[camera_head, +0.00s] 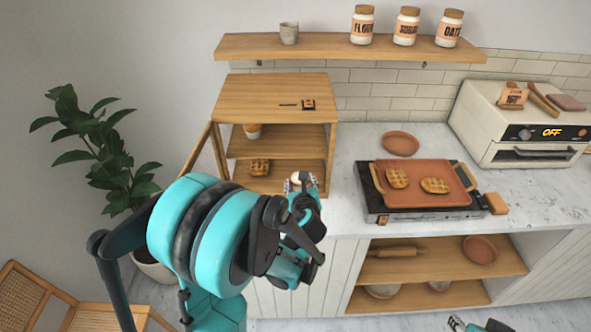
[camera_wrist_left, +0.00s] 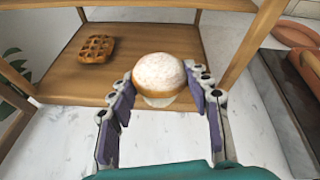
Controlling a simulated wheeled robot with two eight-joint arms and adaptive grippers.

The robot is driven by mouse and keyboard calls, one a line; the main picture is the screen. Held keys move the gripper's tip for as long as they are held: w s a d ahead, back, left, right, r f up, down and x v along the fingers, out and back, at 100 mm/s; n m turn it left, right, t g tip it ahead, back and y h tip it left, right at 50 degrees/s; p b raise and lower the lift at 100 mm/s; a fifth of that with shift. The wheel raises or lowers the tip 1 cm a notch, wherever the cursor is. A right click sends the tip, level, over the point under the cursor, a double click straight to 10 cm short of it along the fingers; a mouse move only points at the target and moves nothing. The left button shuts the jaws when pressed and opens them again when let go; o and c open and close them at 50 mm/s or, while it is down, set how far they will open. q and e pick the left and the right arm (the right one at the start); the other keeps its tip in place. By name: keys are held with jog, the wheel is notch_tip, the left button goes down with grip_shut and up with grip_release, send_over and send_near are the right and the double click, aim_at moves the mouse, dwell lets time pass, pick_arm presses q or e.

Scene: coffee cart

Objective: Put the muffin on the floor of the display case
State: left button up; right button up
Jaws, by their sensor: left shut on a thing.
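The muffin (camera_wrist_left: 159,74), round with a white powdered top, is between the fingers of my left gripper (camera_wrist_left: 164,98) in the left wrist view. In the head view, the left gripper (camera_head: 300,182) is at the front right of the wooden display case (camera_head: 275,90), and little of the muffin shows. The muffin overlaps the front edge of the case floor (camera_wrist_left: 55,83) in the wrist view; I cannot tell whether it touches. Part of my right arm's end (camera_head: 475,323) shows at the bottom edge, its fingers unclear.
A waffle (camera_wrist_left: 97,48) lies on the case floor at the left; bare floor surrounds it. A small cup-shaped item (camera_head: 253,131) is on the shelf above. The case door (camera_head: 198,150) stands open at left. A griddle (camera_head: 420,205) with waffles is right.

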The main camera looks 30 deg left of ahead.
pick_arm(q)
jog(key=w+a, duration=0.1)
jog(key=w, duration=0.1)
jog(key=w+a+b, duration=0.1)
jog(key=w+a, duration=0.1)
jog(key=w, duration=0.1)
jog(key=w+a, duration=0.2)
jog(key=w, duration=0.1)
jog(key=shift+w+a, duration=0.15)
jog(key=shift+a, duration=0.1)
notch_tip(320, 180, down, 4)
jog(key=shift+w+a+r+b, duration=0.1)
jog(key=shift+w+b, duration=0.05)
jog(key=shift+b, duration=1)
jog(key=shift+r, duration=0.15)
jog(key=o, duration=1.3)
